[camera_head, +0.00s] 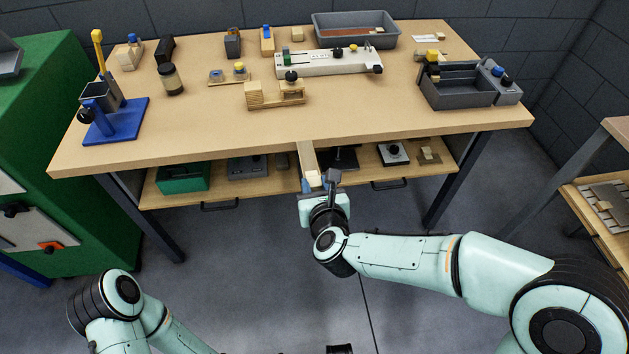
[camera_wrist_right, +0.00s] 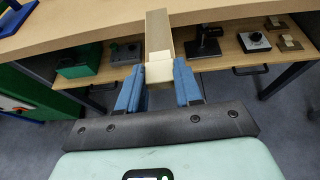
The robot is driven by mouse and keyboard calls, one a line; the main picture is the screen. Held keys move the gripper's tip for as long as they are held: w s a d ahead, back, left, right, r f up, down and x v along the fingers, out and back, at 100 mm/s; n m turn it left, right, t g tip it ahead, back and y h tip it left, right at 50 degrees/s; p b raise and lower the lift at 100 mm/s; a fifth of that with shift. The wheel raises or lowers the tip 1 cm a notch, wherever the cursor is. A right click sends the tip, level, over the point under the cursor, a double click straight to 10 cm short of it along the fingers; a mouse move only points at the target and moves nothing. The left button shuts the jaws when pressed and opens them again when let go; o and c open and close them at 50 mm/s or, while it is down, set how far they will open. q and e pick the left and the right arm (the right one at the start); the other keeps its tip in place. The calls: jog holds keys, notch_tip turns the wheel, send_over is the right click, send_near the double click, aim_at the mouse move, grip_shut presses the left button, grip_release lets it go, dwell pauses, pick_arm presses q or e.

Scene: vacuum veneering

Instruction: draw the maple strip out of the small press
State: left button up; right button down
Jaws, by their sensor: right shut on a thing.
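The table (camera_head: 210,125) carries a blue-based lever device (camera_head: 115,130), a white bar fixture (camera_head: 325,63), a grey tray (camera_head: 355,40) and a grey box (camera_head: 455,90). A drawer shelf below holds a green bin (camera_head: 183,178). The floor in front is clear.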

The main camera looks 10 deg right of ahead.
notch_tip(320, 180, up, 6)
jog(key=p, duration=0.4)
dwell(0.5)
